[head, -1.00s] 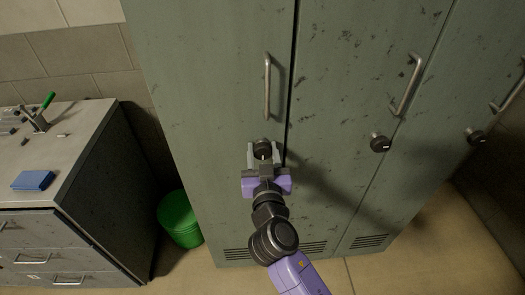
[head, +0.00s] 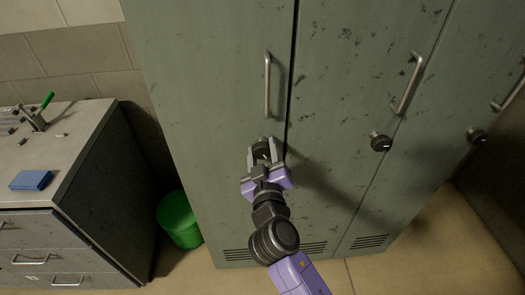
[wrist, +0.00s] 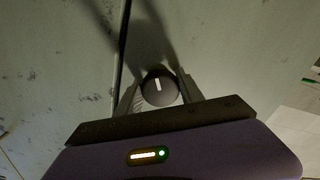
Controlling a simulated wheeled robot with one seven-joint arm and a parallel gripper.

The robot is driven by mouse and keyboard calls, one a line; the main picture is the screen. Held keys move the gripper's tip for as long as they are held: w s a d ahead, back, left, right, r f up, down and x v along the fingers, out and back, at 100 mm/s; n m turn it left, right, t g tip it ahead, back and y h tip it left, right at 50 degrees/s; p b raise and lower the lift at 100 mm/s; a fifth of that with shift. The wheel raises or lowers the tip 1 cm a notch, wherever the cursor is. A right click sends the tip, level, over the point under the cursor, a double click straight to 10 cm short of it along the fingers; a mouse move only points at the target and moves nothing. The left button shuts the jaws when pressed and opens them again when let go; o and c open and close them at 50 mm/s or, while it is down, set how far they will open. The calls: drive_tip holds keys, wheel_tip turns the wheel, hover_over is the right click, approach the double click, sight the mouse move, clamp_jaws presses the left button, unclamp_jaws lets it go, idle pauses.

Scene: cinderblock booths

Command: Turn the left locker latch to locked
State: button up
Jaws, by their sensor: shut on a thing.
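The left locker (head: 212,110) is a worn grey-green door with a vertical bar handle (head: 267,85). Its latch is a round dark knob (head: 262,149) below the handle, near the door's right edge. My gripper (head: 263,154) reaches up to it from below, with one finger on each side of the knob. In the wrist view the knob (wrist: 160,91) sits between the two fingertips (wrist: 159,97), and its white pointer mark stands nearly upright in that picture. The gripper is shut on the knob. In the head view the fingers partly hide the knob.
Two more lockers stand to the right, with knobs (head: 380,143) and (head: 477,137) and bar handles (head: 408,84). A drawer cabinet (head: 100,215) at left carries a blue block (head: 32,180) and a green-handled lever (head: 47,101). A green bin (head: 180,220) stands between.

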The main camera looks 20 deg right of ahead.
drive_tip(key=n+p, duration=0.1)
drive_tip(key=n, duration=0.5)
drive_tip(key=shift+r+n, duration=0.1)
drive_tip(key=shift+n, duration=0.2)
drive_tip(key=n+p, duration=0.2)
drive_tip(key=n, duration=0.3)
drive_tip(key=shift+n, duration=0.3)
drive_tip(key=o, duration=1.4)
drive_tip(key=b+v, duration=0.1)
drive_tip(key=v, duration=0.5)
drive_tip(key=shift+s, duration=0.2)
drive_tip(key=shift+s+a, duration=0.25)
drive_tip(key=shift+s, duration=0.45)
